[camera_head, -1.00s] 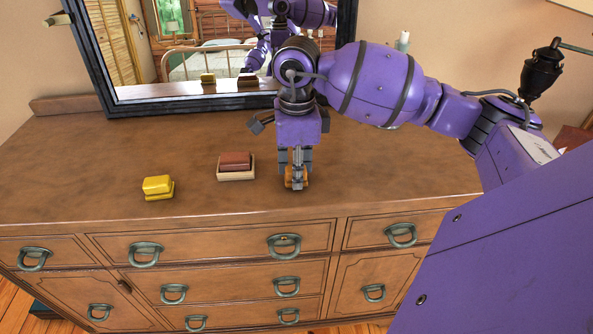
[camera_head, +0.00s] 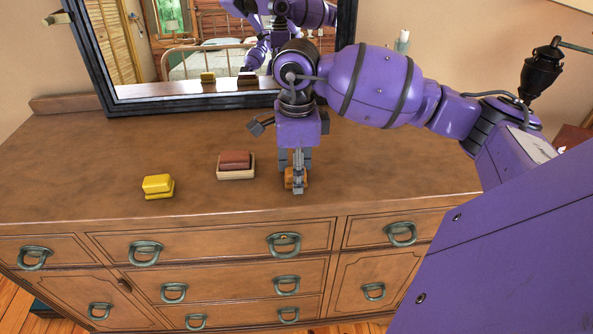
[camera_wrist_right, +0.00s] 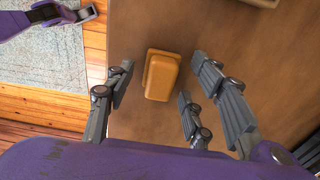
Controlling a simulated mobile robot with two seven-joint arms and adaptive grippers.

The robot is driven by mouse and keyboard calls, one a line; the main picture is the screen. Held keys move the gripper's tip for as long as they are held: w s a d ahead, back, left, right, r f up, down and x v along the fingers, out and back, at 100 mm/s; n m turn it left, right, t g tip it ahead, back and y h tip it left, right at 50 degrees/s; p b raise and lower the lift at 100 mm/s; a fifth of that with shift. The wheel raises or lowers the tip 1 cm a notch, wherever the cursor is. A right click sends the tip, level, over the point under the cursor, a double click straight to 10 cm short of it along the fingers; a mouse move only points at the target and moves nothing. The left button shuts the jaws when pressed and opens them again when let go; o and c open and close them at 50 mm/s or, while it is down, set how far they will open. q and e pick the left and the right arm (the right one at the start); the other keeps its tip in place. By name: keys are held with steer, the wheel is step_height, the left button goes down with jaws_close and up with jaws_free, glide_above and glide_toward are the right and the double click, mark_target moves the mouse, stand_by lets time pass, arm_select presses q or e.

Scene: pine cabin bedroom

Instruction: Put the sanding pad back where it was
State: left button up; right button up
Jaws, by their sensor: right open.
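An orange block-shaped pad (camera_head: 289,181) lies on the dresser top (camera_head: 390,165) below my right gripper (camera_head: 298,187). In the right wrist view the orange pad (camera_wrist_right: 161,75) lies between the spread fingers of the right gripper (camera_wrist_right: 160,95), with clear gaps on both sides. That gripper is open and points down. A red-brown block (camera_head: 235,160) sits on a pale wooden tray (camera_head: 237,175) to the left of the gripper. A yellow block (camera_head: 157,184) rests on a yellow base (camera_head: 160,196) further left. I cannot tell which block is the sanding pad.
A dark-framed mirror (camera_head: 190,103) stands at the back of the dresser and reflects the blocks. Drawers with ring handles (camera_head: 145,252) line the front. The dresser top left of the yellow block is clear. A pale tray edge (camera_wrist_right: 262,2) shows in the wrist view.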

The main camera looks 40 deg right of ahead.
arm_select(q)
steer(key=shift+f, duration=0.2)
arm_select(e)
step_height(320, 180, up, 12)
arm_select(q)
steer(key=shift+c, duration=0.4)
arm_select(e)
steer(key=shift+r, duration=0.1)
stand_by(0.4)
